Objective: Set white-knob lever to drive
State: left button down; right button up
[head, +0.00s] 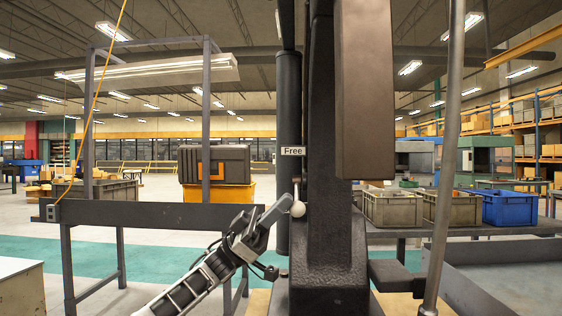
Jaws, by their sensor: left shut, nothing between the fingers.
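The white-knob lever (297,207) is on the left side of the dark arbor press (330,240). Its short stem points up from the white knob. A label reading "Free" (292,151) is fixed to the press above it. No "drive" label can be read. My left gripper (286,202) is shut, with its fingertips right beside the knob on its left. I cannot tell if they touch it. My right gripper is not in view.
A long metal bar (446,150) slants down in front on the right. Grey bins (392,207) and a blue bin (510,208) stand on a bench behind the press. A grey rail frame (150,214) is at the left.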

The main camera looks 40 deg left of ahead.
pick_arm(q)
notch_tip(320, 180, up, 4)
jog(key=s+p, duration=0.2)
jog(key=p, duration=0.1)
jog(key=b+v, duration=0.3)
jog(key=v, duration=0.8)
jog(key=shift+w+a+b, duration=0.2)
jog(key=shift+w+b, duration=0.05)
jog(key=shift+b, duration=0.05)
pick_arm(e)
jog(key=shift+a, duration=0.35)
pick_arm(q)
jog(key=shift+r, duration=0.15)
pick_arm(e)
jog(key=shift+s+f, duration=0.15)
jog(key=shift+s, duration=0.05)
